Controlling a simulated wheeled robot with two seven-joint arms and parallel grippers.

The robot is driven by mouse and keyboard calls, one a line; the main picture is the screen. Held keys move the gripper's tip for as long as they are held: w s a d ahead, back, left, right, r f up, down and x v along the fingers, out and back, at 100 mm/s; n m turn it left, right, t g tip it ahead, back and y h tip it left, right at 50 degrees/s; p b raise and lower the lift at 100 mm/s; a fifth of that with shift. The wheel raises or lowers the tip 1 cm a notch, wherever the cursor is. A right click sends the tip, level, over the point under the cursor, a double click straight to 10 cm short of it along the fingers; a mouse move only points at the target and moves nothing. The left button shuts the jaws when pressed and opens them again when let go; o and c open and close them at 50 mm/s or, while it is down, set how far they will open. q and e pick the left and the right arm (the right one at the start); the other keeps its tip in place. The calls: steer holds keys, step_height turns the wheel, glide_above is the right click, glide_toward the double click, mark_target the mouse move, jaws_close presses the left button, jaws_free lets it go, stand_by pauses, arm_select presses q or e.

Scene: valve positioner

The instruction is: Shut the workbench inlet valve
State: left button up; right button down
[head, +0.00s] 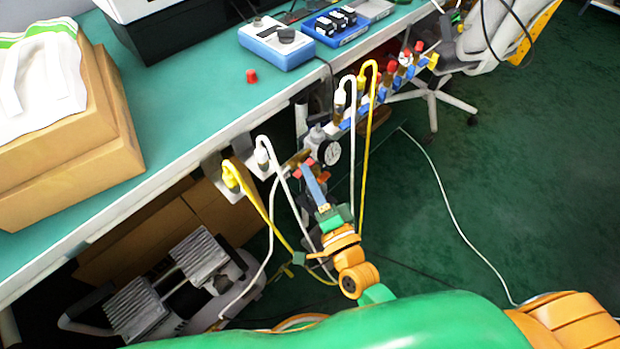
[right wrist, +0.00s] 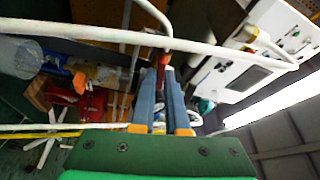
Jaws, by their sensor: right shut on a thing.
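The inlet valve's red handle (head: 310,161) sits below the bench's front edge, left of a round dial gauge (head: 331,153) on the pipe run. My right gripper (head: 309,170) reaches up to it from below, with its blue-grey fingers closed at the handle. In the right wrist view the fingertips (right wrist: 165,78) are together on a red piece, the handle (right wrist: 163,61). The fingers hide part of the handle, and its exact angle to the pipe is hard to tell. My left gripper does not show.
White and yellow hoses (head: 352,115) loop down around my right arm and cross close to the wrist camera. More red and blue valves (head: 392,68) line the bench edge (head: 190,150). A cardboard box (head: 70,150) stands on the bench. Open floor (head: 500,190) lies right.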

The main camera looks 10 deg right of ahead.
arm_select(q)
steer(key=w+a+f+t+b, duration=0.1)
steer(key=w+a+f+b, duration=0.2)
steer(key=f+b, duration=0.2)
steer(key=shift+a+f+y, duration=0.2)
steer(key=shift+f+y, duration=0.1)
arm_select(e)
steer(key=n+y, duration=0.3)
steer(key=n, duration=0.3)
steer(key=n+y, duration=0.2)
steer(key=n, duration=0.5)
steer(key=f+n+y, duration=0.1)
steer(key=n+y, duration=0.2)
steer(key=n, duration=0.3)
steer(key=shift+w+d+n+y, duration=0.25)
steer(key=shift+d+n+y, duration=0.05)
steer(key=shift+d, duration=0.05)
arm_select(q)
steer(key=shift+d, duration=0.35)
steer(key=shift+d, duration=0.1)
arm_select(e)
steer(key=c, duration=0.9)
jaws_free()
steer(key=shift+r, duration=0.1)
